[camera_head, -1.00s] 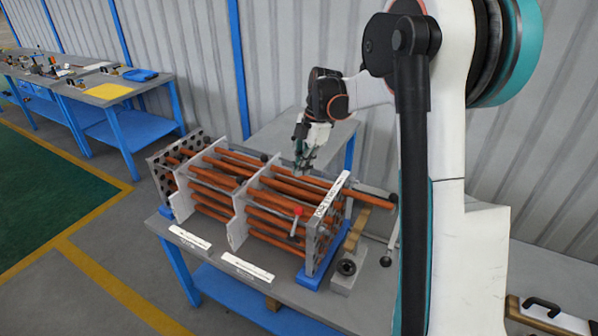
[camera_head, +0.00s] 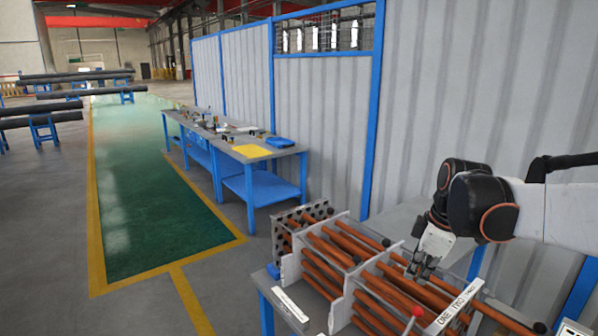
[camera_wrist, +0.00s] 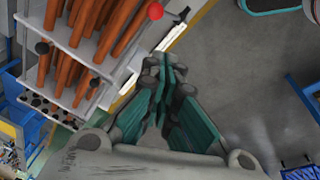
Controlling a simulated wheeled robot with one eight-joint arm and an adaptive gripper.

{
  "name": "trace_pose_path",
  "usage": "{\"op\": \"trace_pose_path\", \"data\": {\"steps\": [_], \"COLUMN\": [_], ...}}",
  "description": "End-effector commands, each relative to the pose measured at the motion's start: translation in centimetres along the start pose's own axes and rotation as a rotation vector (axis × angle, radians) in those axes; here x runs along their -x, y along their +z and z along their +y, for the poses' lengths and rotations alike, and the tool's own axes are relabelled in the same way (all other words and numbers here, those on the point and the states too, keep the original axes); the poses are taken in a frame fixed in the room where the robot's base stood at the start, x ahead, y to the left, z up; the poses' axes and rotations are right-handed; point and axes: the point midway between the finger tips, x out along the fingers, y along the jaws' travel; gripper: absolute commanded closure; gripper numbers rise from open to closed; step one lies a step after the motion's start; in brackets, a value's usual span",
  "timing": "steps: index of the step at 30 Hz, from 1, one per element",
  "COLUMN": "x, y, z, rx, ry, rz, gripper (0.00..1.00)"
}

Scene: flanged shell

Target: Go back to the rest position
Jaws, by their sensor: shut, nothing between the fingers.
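My gripper (camera_head: 421,268) is at the right in the head view, close above the bundle of copper-coloured tubes (camera_head: 345,245) held between grey plates on the blue bench. I cannot tell from the head view how large the gap between gripper and tubes is. In the wrist view my gripper (camera_wrist: 165,62) has its teal fingers together with nothing between them, pointing to the floor beside the bench. The tube bundle (camera_wrist: 120,20) fills the upper left there, with a red ball knob (camera_wrist: 155,11) near the fingers.
A second blue bench (camera_head: 250,150) with small tools and a yellow sheet (camera_head: 252,150) stands behind. A corrugated wall (camera_head: 440,90) rises behind the tubes. The green walkway (camera_head: 150,200) at the left is clear. Pipes on stands (camera_head: 75,78) lie farther off.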

Motion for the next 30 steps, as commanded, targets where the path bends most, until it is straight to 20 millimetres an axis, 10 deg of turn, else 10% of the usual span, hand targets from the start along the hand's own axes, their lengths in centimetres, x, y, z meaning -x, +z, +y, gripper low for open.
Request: {"op": "trace_pose_path", "data": {"steps": [18, 30], "x": [-2.5, -5.8], "y": [2.8, 4.9], "z": [-16.0, -21.0], "rx": [-0.749, -1.020], "ry": [0.259, 0.304], "rz": [0.175, 0.316], "gripper": [1.00, 1.00]}}
